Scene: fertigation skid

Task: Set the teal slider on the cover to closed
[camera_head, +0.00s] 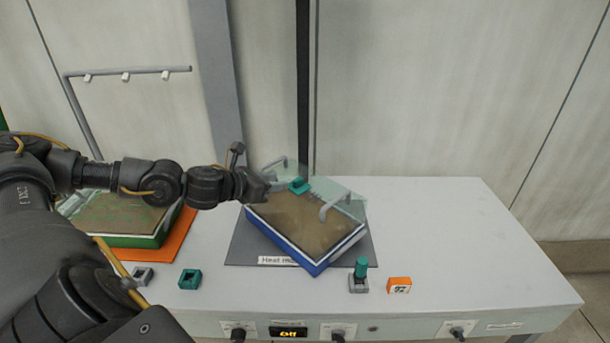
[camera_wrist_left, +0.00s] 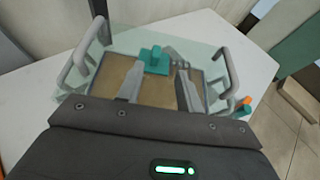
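The teal slider (camera_head: 299,186) sits on the clear cover (camera_head: 345,187), near its far edge in the head view. The cover has grey handles and lies over a blue tray (camera_head: 316,268) filled with brown material. In the left wrist view the teal slider (camera_wrist_left: 155,60) shows between and just beyond the finger ends. My left gripper (camera_head: 268,184) is at the left side of the cover, above it. Its fingers (camera_wrist_left: 159,72) are apart with nothing held between them. I cannot tell whether they touch the slider. My right gripper is not in view.
The blue tray stands turned on a dark heat mat (camera_head: 243,248). A green tray (camera_head: 155,235) on an orange mat (camera_head: 182,240) is at left. Small teal and grey blocks and an orange-white block (camera_head: 399,285) line the front. The table's right side is clear.

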